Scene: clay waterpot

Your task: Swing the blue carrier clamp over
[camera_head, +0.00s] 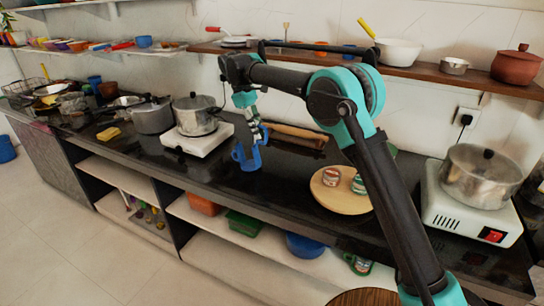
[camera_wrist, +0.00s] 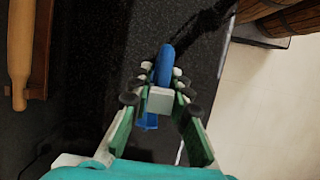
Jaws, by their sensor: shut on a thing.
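The blue carrier clamp (camera_head: 247,160) is in my gripper (camera_head: 257,138), over the dark counter near its front edge in the head view. In the wrist view, my gripper (camera_wrist: 162,88) is shut on the blue clamp (camera_wrist: 165,62). One rounded blue part shows beyond the fingertips and another shows between the fingers. The fingers hide the middle of it. I cannot tell whether it touches the counter.
A round wooden board (camera_head: 338,198) with two small cans lies to the right. A rolling pin (camera_head: 300,131) lies behind. A pot (camera_head: 194,113) on a white stove stands left, another pot (camera_head: 480,175) on a white stove right. Bare counter (camera_head: 283,178) lies between clamp and board.

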